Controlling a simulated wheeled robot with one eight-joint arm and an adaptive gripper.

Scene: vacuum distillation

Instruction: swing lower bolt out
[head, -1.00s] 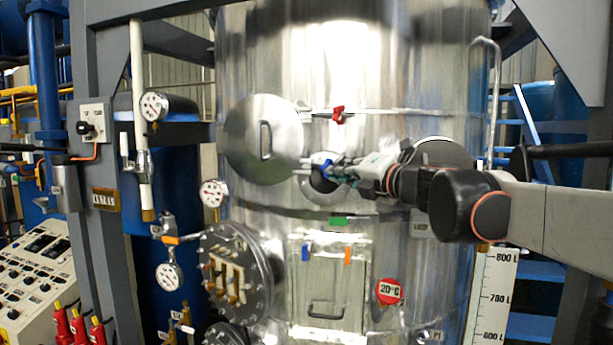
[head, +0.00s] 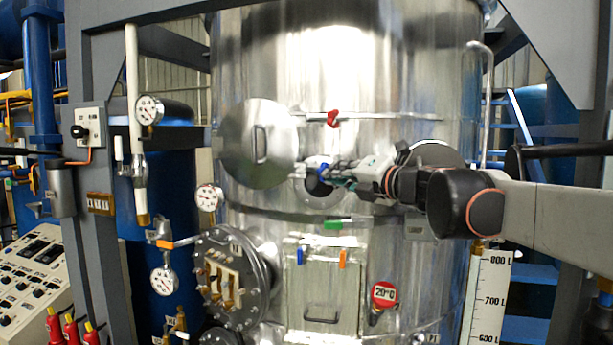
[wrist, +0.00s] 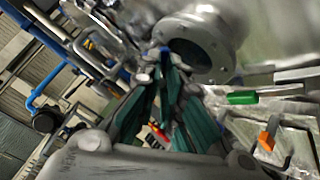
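My gripper (head: 328,172) is at the round port (head: 323,192) in the front of the steel vessel (head: 400,100). In the wrist view, its green fingers (wrist: 160,72) point at the flanged port (wrist: 203,45). A small blue part (wrist: 163,51) lies at the fingertips, and it also shows in the head view (head: 322,168). I cannot tell whether the fingers grip it. A red handle (head: 333,118) is above the port, and a green one (head: 338,224) is below. Which part is the lower bolt is unclear.
A round cover (head: 260,145) with a handle stands left of the port. Below is a rectangular panel (head: 323,300) with blue (head: 300,256) and orange (head: 343,258) tabs. A bolted flange (head: 232,275) and gauges (head: 165,280) are at the lower left.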

